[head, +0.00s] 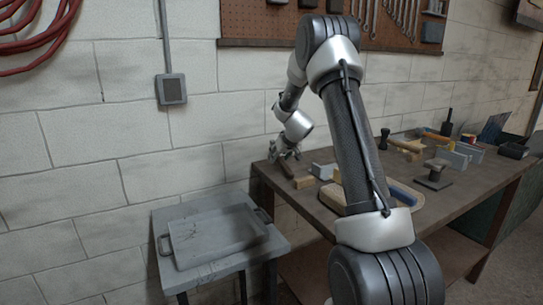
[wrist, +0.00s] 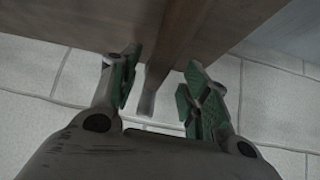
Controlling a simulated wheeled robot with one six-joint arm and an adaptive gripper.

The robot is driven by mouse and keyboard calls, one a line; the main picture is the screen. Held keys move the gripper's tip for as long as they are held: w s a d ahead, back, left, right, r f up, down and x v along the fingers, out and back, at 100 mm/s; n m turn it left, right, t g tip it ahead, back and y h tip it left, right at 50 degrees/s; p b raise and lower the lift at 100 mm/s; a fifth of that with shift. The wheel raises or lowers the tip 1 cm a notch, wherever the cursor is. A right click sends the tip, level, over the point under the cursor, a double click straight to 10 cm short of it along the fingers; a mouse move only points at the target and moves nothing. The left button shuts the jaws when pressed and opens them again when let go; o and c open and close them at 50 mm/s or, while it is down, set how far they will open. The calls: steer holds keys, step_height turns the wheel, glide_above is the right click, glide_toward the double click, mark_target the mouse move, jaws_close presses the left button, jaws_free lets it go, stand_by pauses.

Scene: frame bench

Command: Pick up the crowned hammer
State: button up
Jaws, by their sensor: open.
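My gripper (head: 285,153) is over the left back corner of the bench in the head view. In the wrist view my gripper (wrist: 158,95) is open, its green-padded fingers apart. A long narrow brown bar (wrist: 172,45) with a paler end reaches down between the fingers, with a gap visible on both sides. It looks like a handle, perhaps the crowned hammer's, but I cannot tell for sure. A dark brown piece (head: 286,169) shows just below my gripper in the head view. No hammer head can be made out there.
The bench (head: 270,178) holds a pale wooden block (head: 304,182), a blue-handled tool (head: 405,193) and several other tools to the right. A low grey table with a tray (head: 205,262) stands in front at left. A block wall and pegboard (head: 260,20) are behind.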

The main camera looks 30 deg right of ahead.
steer(key=x, duration=0.4)
steer(key=shift+w+d, duration=0.1)
steer(key=shift+w, duration=0.15)
jaws_close()
